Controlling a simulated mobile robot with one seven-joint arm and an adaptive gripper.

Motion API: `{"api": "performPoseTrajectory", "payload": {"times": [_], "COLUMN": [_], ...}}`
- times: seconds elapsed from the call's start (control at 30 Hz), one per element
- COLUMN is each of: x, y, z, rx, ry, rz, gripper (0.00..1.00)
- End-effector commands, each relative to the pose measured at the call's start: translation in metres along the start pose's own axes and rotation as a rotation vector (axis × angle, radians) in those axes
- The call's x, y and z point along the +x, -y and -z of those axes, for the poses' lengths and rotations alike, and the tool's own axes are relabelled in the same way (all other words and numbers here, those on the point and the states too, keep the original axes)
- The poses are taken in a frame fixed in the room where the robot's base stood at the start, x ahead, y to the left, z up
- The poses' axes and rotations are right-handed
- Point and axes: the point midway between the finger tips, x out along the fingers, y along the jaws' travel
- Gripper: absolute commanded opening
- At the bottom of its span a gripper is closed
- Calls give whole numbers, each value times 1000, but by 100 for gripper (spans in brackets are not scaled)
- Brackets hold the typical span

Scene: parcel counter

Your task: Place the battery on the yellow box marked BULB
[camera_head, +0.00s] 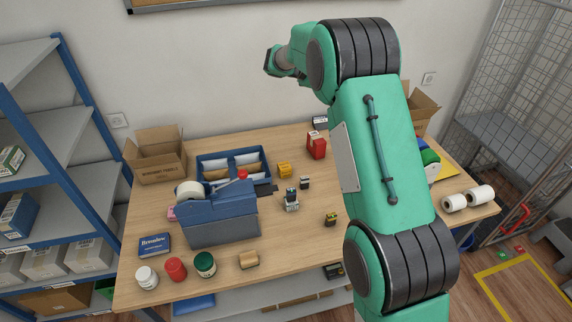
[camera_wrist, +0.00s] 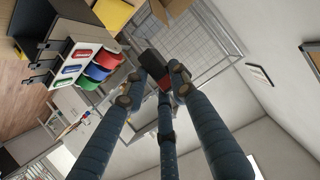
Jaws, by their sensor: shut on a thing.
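My gripper (camera_wrist: 156,84) shows in the wrist view, its fingers closed on a small dark block with a red part, seemingly the battery (camera_wrist: 152,63). It is held up in the air, clear of the counter. In the head view my gripper and the held thing are hidden behind my arm. A small yellow box (camera_head: 284,170) stands on the counter near the blue tray; its lettering is too small to read, so I cannot confirm BULB. Another small yellow and dark item (camera_head: 330,219) stands nearer the front.
Small dark-and-white items (camera_head: 291,200) and a red box (camera_head: 316,146) stand near the yellow box. A blue tape dispenser (camera_head: 220,215), jars (camera_head: 205,264) and a blue tray (camera_head: 228,158) are to the left. White rolls (camera_head: 468,197) lie at right. The front middle of the counter is mostly clear.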

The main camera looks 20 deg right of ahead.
Motion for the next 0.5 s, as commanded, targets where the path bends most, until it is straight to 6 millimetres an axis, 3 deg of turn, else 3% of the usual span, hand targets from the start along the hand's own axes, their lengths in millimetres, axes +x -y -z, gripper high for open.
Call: {"api": "performPoseTrajectory", "payload": {"times": [0.17, 0.5], "x": [-13, 0], "y": [0, 26], "z": [31, 26], "rx": [4, -71], "ry": [-1, -1], "rz": [1, 174], "gripper": [0, 0]}}
